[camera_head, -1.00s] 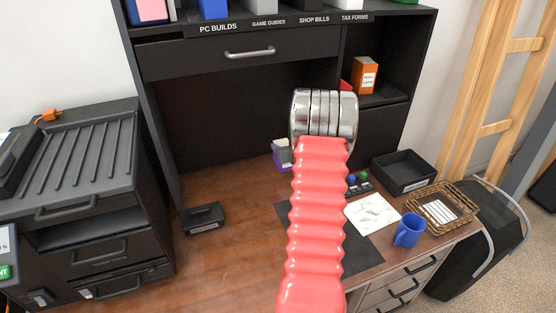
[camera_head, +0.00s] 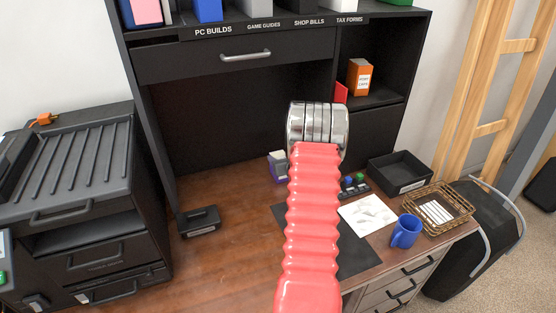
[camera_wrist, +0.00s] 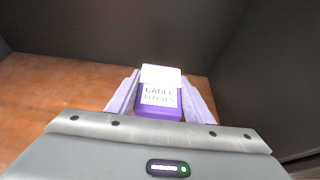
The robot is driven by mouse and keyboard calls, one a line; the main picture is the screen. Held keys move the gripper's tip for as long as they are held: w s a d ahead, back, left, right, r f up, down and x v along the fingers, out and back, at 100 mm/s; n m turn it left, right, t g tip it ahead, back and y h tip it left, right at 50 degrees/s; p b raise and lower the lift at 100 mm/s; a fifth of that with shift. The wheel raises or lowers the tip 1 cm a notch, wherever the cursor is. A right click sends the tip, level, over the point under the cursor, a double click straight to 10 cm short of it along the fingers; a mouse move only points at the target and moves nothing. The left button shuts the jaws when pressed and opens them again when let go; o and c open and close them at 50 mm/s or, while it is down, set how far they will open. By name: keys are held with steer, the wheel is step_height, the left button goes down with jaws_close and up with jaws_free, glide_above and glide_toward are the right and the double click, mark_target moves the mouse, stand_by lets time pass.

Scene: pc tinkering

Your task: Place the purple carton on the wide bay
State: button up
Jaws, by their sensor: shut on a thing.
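The purple carton (camera_wrist: 160,97) has a white label reading roughly "cable sleeves". In the wrist view it sits between the two lavender fingers of my gripper (camera_wrist: 160,92), which are shut on it. In the head view a purple and pale patch of carton or finger shows left of my red arm, low in front of the hutch's dark back; my arm hides the rest. The wide bay seems to be the broad dark opening (camera_head: 220,125) under the hutch drawer, above the wooden desk top. I cannot tell whether the carton touches the desk.
A narrow side cubby holds an orange box (camera_head: 358,77) and a red item (camera_head: 341,92). On the desk are a black box (camera_head: 200,221), a black tray (camera_head: 400,174), a wicker basket (camera_head: 437,209), a blue mug (camera_head: 406,231) and white paper (camera_head: 367,214).

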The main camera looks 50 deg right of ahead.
steer(key=o, duration=1.1)
steer(key=shift+f, duration=0.1)
steer(key=shift+s, duration=0.1)
steer(key=v, duration=1.2)
